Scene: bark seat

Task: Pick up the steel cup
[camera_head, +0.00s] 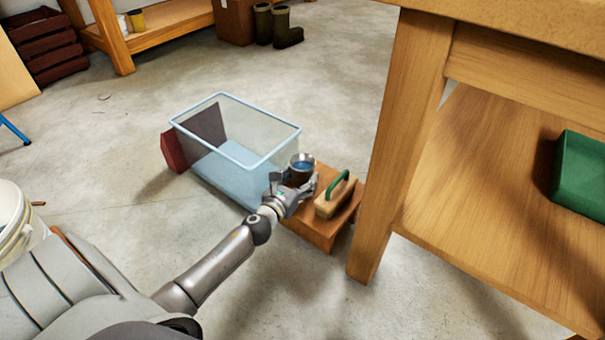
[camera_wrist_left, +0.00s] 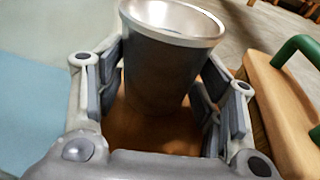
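The steel cup (camera_head: 301,166) is dark grey outside with a bright metal rim. It stands on a low wooden stool (camera_head: 318,233), beside the clear bin. My left gripper (camera_head: 297,184) reaches it from the near side. In the left wrist view the cup (camera_wrist_left: 168,60) is between the two fingers of my left gripper (camera_wrist_left: 162,88), tilted in the picture. The fingers are apart on either side, with narrow strips of stool visible beside the cup's lower part; firm contact does not show. The cup's foot is partly hidden. My right gripper is not in view.
A wooden block with a green handle (camera_head: 336,197) lies on the stool, right of the cup. A clear bin (camera_head: 232,165) with a pale blue rim stands left of it. A workbench leg (camera_head: 398,150) rises close on the right. Floor in front is clear.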

